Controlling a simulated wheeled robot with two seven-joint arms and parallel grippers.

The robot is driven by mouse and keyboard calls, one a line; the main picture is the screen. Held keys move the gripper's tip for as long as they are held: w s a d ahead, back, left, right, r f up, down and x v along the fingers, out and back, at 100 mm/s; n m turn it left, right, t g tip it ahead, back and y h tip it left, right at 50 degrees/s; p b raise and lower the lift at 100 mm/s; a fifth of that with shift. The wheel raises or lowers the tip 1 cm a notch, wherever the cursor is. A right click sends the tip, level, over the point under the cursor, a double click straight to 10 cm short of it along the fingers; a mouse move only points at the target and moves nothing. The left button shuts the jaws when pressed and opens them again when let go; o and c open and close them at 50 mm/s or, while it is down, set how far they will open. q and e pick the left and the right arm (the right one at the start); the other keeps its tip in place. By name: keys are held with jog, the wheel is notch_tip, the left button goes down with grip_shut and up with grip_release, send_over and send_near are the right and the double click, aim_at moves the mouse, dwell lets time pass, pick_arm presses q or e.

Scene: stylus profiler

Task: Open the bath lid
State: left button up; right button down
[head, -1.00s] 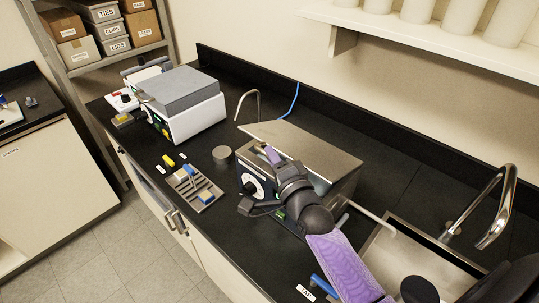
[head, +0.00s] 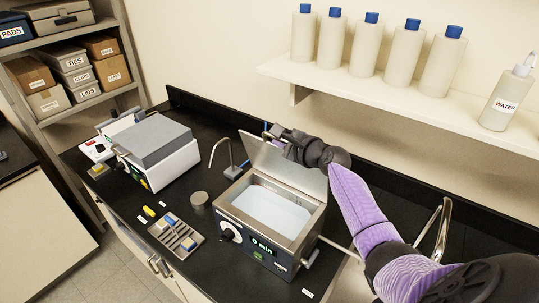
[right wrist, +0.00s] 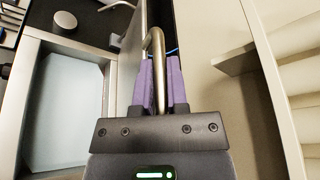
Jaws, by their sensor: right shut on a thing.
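The bath (head: 322,222) is a dark-fronted box with a steel rim and a display, pale liquid inside; its open top also shows in the right wrist view (right wrist: 28,112). Its steel lid (head: 262,156) stands steeply raised along the back edge. My right gripper (head: 273,132) is at the lid's upper edge. In the right wrist view its purple fingers (right wrist: 160,82) are shut around a bent metal bar (right wrist: 153,42) that looks like the lid's handle. The contact is partly hidden. My left gripper is not in view.
A grey-topped instrument (head: 158,150) stands left of the bath. A thin bent tube (head: 225,145) rises between them. A rack with small blocks (head: 176,235) and a grey cylinder (head: 200,199) sit near the front. Bottles (head: 365,45) stand on the wall shelf above.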

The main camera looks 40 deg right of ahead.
jog(key=shift+m+g+y, duration=0.3)
jog(key=shift+m+y, duration=0.2)
jog(key=shift+m, duration=0.4)
jog(key=shift+w+d+r+b, duration=0.1)
jog(key=shift+w+d+b, duration=0.15)
jog(key=shift+d, duration=0.55)
jog(key=shift+w+d+r+b, duration=0.1)
jog(key=shift+w+d+b, duration=0.2)
jog(key=shift+d, duration=0.45)
jog(key=shift+w+d+r+b, duration=0.1)
jog(key=shift+w+d+b, duration=0.15)
jog(key=shift+d, duration=0.55)
jog(key=c, duration=0.6)
grip_release()
jog(key=shift+c, duration=0.2)
jog(key=shift+r, duration=0.1)
jog(key=p+v, duration=0.1)
jog(key=v, duration=0.9)
jog(key=shift+p, duration=0.35)
